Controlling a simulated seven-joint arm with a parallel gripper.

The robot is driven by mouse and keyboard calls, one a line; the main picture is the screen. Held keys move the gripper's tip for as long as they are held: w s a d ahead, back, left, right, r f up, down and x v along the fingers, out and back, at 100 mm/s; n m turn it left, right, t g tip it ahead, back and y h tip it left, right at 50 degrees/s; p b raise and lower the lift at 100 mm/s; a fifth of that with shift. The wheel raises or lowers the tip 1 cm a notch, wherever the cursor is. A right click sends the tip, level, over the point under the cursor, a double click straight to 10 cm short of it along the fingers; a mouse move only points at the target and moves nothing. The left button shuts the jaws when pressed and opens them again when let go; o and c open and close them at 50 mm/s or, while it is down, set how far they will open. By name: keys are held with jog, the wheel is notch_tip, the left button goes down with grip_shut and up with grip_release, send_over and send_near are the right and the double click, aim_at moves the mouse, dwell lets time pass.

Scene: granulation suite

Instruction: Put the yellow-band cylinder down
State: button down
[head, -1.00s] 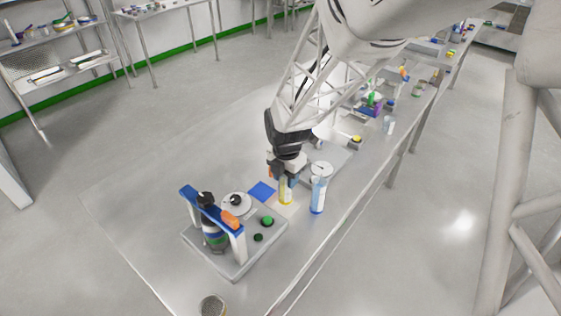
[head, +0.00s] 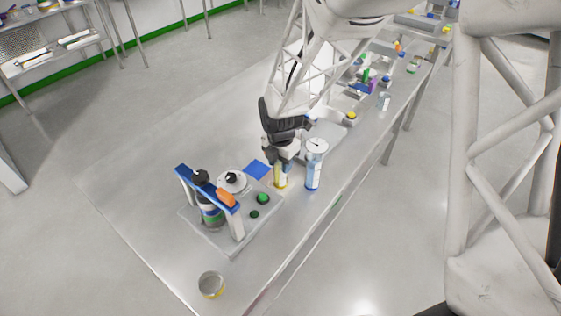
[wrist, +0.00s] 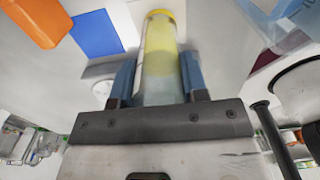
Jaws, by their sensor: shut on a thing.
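The yellow-band cylinder (head: 281,181) is a clear tube with a yellow lower part and stands upright in the head view, low over or on the table. My gripper (head: 282,163) is shut on its upper part from above. In the wrist view the cylinder (wrist: 161,55) lies between the two blue fingers (wrist: 159,80), with its yellow end pointing away from the gripper. I cannot tell whether its bottom touches the surface.
A blue-band cylinder (head: 313,170) stands close to the right. A blue square (head: 257,170) lies just left. A grey station (head: 231,235) with a blue-topped frame and green buttons stands at the front left. A round tin (head: 211,285) stands near the front edge.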

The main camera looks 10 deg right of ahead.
jog(key=shift+f, duration=0.1)
jog(key=c, duration=0.6)
grip_release()
jog(key=shift+c, duration=0.2)
notch_tip(320, 180, up, 12)
jog(key=shift+r, duration=0.2)
dwell(0.6)
